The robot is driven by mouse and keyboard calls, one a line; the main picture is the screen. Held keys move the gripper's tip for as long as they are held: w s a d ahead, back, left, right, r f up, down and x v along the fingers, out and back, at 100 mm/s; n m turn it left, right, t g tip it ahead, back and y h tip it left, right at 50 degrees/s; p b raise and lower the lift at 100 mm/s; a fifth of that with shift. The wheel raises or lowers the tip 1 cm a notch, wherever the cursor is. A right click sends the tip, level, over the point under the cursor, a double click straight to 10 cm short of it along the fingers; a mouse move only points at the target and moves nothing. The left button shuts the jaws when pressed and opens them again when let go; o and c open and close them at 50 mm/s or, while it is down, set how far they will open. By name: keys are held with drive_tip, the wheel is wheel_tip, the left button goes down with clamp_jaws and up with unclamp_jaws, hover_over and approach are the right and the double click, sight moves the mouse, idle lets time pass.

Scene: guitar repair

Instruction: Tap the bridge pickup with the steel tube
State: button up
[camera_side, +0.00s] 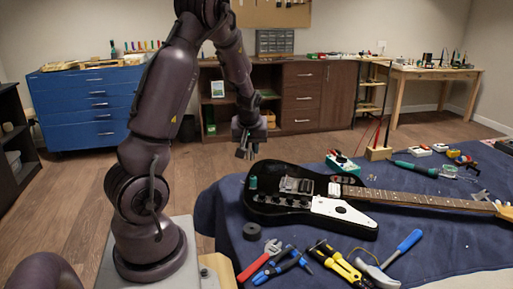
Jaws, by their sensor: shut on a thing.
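The black electric guitar (318,208) lies on the blue cloth of the table, its neck to the right. The chrome bridge and bridge pickup (304,186) show on its body, small and hard to tell apart. My gripper (247,152) points down above and left of the guitar body in the picture, apart from it. It is shut on a small grey thing that seems to be the steel tube, though its outline blends with the fingers. No other steel tube can be made out.
A green cylinder (253,183) stands at the guitar body's left end. A black roll (252,231), red wrench (262,258), pliers (334,262) and a blue-handled hammer (395,257) lie in front. A green-and-white device (342,164) and a green-handled tool (415,168) lie behind.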

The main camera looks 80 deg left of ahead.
drive_tip(key=shift+s+d, duration=0.3)
drive_tip(key=shift+s, duration=0.05)
drive_tip(key=shift+w+f, duration=0.85)
drive_tip(key=shift+f, duration=0.15)
drive_tip(key=w+f+m+t+h, duration=0.1)
drive_tip(key=w+m, duration=0.2)
drive_tip(key=w, duration=0.6)
drive_tip(key=w+f+m+t, duration=0.1)
drive_tip(key=w+f+m, duration=0.15)
drive_tip(key=w, duration=0.65)
drive_tip(key=shift+m, duration=0.25)
drive_tip(key=shift+s+d+f, duration=0.1)
drive_tip(key=shift+s+f, duration=0.05)
drive_tip(key=shift+f, duration=1.15)
drive_tip(key=shift+s+f, duration=0.1)
drive_tip(key=shift+f, duration=1.15)
